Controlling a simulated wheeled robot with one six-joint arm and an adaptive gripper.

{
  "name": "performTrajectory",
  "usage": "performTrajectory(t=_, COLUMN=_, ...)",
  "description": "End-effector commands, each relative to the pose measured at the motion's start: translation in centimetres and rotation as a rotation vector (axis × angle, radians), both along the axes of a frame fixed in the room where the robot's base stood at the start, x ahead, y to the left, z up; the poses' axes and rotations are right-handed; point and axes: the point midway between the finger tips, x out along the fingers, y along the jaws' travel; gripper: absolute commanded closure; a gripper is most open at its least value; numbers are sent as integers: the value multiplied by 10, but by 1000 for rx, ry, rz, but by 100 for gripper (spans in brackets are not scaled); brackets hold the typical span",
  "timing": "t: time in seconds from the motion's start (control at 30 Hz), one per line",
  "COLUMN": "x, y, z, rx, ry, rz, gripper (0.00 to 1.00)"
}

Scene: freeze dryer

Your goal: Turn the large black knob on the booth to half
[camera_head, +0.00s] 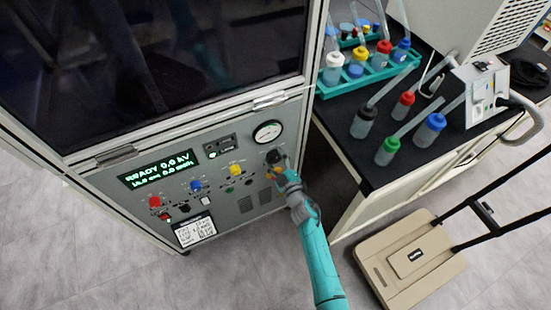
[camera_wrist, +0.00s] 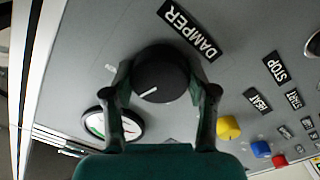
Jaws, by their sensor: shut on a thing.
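The large black knob (camera_wrist: 160,78) sits on the grey front panel of the booth, beside a label reading DAMPER (camera_wrist: 188,30). It has a white pointer line, which lies toward the lower left of the knob in the wrist view. My gripper (camera_wrist: 161,88) is shut on the knob, with one finger on each side of it. In the head view my gripper (camera_head: 281,172) reaches the panel's right end, below the round gauge, and hides much of the knob (camera_head: 274,156).
A round gauge (camera_head: 268,132) is close to the knob. Yellow (camera_head: 235,170), blue (camera_head: 196,186) and red (camera_head: 154,202) buttons lie left of it, with a green-lit display (camera_head: 157,170). A black-topped bench (camera_head: 345,160) with bottles stands right. A beige cart (camera_head: 410,260) is on the floor.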

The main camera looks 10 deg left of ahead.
Motion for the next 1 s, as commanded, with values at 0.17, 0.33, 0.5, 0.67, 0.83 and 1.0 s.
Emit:
performTrajectory(t=0.17, x=0, y=1, z=0, rx=-93, ry=-64, rz=1, gripper=78)
performTrajectory(t=0.33, x=0, y=1, z=0, rx=-155, ry=-105, rz=1, gripper=78)
performTrajectory(t=0.5, x=0, y=1, z=0, rx=-189, ry=-128, rz=1, gripper=78)
performTrajectory(t=0.67, x=0, y=1, z=0, rx=-200, ry=-135, rz=1, gripper=78)
performTrajectory(t=0.83, x=0, y=1, z=0, rx=-200, ry=-136, rz=2, gripper=78)
performTrajectory(t=1.0, x=0, y=1, z=0, rx=-199, ry=-136, rz=2, gripper=38)
